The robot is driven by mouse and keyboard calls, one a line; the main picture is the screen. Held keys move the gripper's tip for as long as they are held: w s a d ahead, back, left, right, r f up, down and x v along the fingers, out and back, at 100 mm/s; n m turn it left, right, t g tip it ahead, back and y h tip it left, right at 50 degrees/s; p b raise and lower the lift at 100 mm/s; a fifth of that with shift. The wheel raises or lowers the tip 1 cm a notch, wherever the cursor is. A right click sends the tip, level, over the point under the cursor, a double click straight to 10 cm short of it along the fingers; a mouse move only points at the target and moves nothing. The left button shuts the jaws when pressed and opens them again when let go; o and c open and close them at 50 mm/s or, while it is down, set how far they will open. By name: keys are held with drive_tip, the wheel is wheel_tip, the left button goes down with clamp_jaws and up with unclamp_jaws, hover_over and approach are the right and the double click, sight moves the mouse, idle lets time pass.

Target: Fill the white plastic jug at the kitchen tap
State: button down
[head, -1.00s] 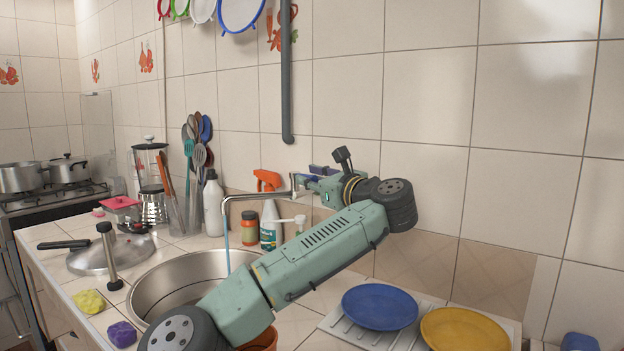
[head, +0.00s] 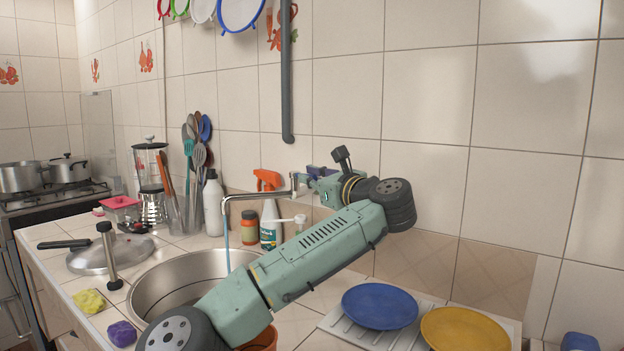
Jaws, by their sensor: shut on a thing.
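The kitchen tap (head: 258,196) reaches over the round metal sink (head: 165,282), and a thin blue-tinted stream of water (head: 227,252) runs down from its spout. My gripper (head: 304,181) is at the wall end of the tap, shut on what looks like the tap handle; its fingertips are small and partly hidden. My green arm crosses in front of the sink and covers its right part. I cannot make out the white plastic jug; the part of the sink under the stream is hidden by the rim and my arm.
A blue plate (head: 380,306) and a yellow plate (head: 465,331) lie at the right. A pan lid (head: 105,257) and sponges (head: 90,302) lie at the left.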

drive_tip(key=shift+s+a+f+m+t+h, duration=0.15)
drive_tip(key=shift+a+m+t+h, duration=0.2)
drive_tip(key=shift+h, duration=0.2)
drive_tip(key=shift+s+a+r+m+t+h, duration=0.1)
drive_tip(key=shift+a+m+t+h, duration=0.2)
drive_tip(key=shift+m+h, duration=0.2)
drive_tip(key=shift+s+a+m+t+h, duration=0.15)
drive_tip(key=shift+a+m+t+h, duration=0.2)
drive_tip(key=shift+m+h, duration=0.55)
drive_tip(key=shift+s+a+m+t+h, duration=0.1)
drive_tip(key=shift+a+m+t+h, duration=0.3)
drive_tip(key=shift+h, duration=0.85)
drive_tip(key=shift+d, duration=0.15)
drive_tip(key=c, duration=1.7)
unclamp_jaws()
drive_tip(key=shift+o, duration=0.2)
drive_tip(key=shift+s, duration=0.1)
drive_tip(key=s+d, duration=0.2)
drive_tip(key=s, duration=0.9)
drive_tip(key=shift+s+d, duration=0.2)
drive_tip(key=shift+s, duration=0.1)
